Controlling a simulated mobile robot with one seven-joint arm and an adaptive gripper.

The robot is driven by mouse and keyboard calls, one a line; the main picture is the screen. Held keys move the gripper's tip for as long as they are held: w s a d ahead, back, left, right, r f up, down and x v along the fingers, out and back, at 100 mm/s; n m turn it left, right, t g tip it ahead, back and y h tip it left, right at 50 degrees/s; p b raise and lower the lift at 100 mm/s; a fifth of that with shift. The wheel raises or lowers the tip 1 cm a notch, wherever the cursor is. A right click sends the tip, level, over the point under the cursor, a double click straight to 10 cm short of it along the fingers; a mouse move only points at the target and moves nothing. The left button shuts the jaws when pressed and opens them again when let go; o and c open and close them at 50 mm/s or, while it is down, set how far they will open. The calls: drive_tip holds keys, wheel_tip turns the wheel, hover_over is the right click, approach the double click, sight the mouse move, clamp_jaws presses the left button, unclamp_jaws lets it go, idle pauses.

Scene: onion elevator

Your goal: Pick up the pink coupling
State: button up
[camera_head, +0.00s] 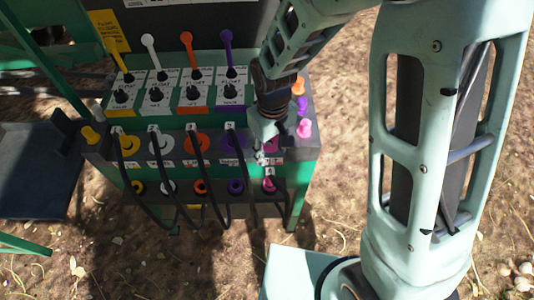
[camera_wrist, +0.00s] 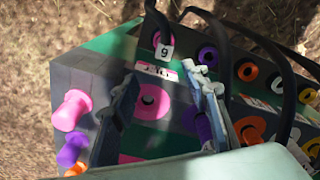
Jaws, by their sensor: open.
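The pink coupling (camera_head: 304,128) is a short peg-like piece on the right end of the control box, nearest the front of a row of coloured couplings. In the wrist view the pink coupling (camera_wrist: 72,110) stands out at the left, outside the jaws. My gripper (camera_head: 263,145) is over the front right part of the box, left of the coupling. In the wrist view my gripper (camera_wrist: 160,105) is open and empty, with a pink ring (camera_wrist: 150,100) on the panel showing between its fingers.
A purple coupling (camera_head: 302,105) and an orange coupling (camera_head: 298,86) sit behind the pink one. Black hoses (camera_head: 172,195) loop down the box front from coloured ports. Coloured levers (camera_head: 187,50) stand at the back. Bare ground lies right of the box.

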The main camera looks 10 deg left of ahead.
sight(270, 170)
drive_tip(key=shift+s+f, duration=0.5)
drive_tip(key=shift+f, duration=5.3)
drive_tip(key=shift+c, duration=0.4)
clamp_jaws()
